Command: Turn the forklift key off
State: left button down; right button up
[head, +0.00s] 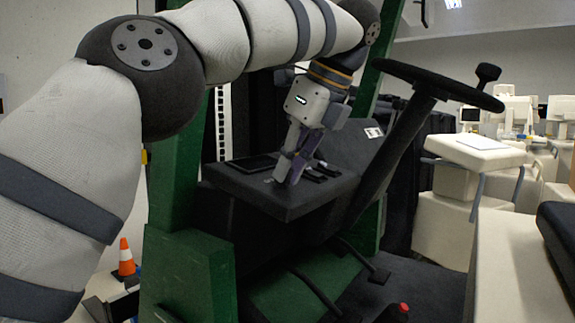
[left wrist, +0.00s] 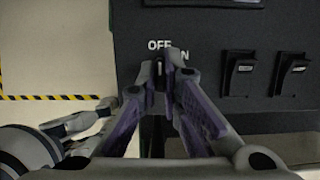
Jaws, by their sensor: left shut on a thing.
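My left gripper (head: 290,168) reaches down to the dark control panel (head: 305,203) of the green forklift. In the left wrist view its fingertips (left wrist: 162,72) are close together at the key switch, just under the white OFF label (left wrist: 159,44). A small light sliver of the key (left wrist: 160,68) shows between the tips, and the fingers are shut on it. The ON label (left wrist: 182,56) is partly covered by the right finger. The rest of the key is hidden by the fingers.
Two black switches (left wrist: 238,75) sit right of the key. The steering wheel (head: 438,85) and its slanted column stand right of my gripper. A green post (head: 190,165) rises at left. An orange cone (head: 125,258) stands on the floor; covered carts (head: 470,170) are at right.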

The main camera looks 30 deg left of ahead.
dwell(0.5)
pick_arm(q)
jog(key=c, duration=1.8)
grip_release()
jog(key=shift+o, duration=0.2)
